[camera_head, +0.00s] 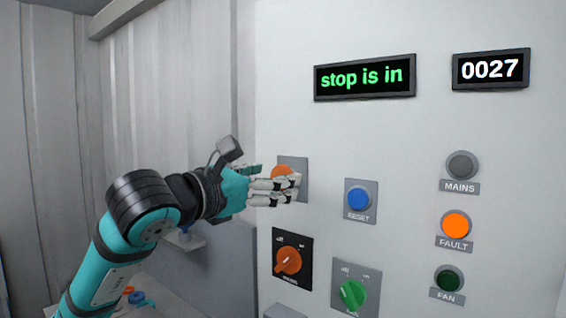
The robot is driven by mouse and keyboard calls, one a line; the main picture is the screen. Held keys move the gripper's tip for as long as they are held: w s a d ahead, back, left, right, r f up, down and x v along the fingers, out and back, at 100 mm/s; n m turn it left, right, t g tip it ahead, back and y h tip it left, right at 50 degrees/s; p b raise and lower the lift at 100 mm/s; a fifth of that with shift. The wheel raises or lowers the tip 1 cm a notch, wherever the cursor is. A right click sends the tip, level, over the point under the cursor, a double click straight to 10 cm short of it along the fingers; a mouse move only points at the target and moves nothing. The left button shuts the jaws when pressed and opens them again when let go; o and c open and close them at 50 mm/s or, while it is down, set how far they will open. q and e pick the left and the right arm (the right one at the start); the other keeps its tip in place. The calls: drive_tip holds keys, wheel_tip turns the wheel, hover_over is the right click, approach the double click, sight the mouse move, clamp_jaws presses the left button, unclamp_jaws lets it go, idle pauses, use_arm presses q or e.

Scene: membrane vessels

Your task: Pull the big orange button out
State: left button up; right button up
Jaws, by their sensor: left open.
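The big orange button (280,172) sits on a grey plate (296,164) at the left of the white panel. Its lower part is hidden behind my fingers. My left gripper (294,190) is open, with its fingers at the button and pointing right across its plate. I cannot tell whether the fingers touch the button. The display (365,77) above reads "stop is in" in green. My right gripper is not in view.
Right of the button is a blue RESET button (359,199). Below are an orange rotary knob (289,261) and a green one (353,294). A counter (491,69) reads 0027. MAINS (461,165), lit orange FAULT (456,225) and green FAN (449,279) lamps line the right.

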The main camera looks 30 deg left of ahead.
use_arm(q)
drive_tip(key=shift+w+d+p, duration=0.15)
drive_tip(key=shift+w+p, duration=0.4)
drive_tip(key=shift+w, duration=1.4)
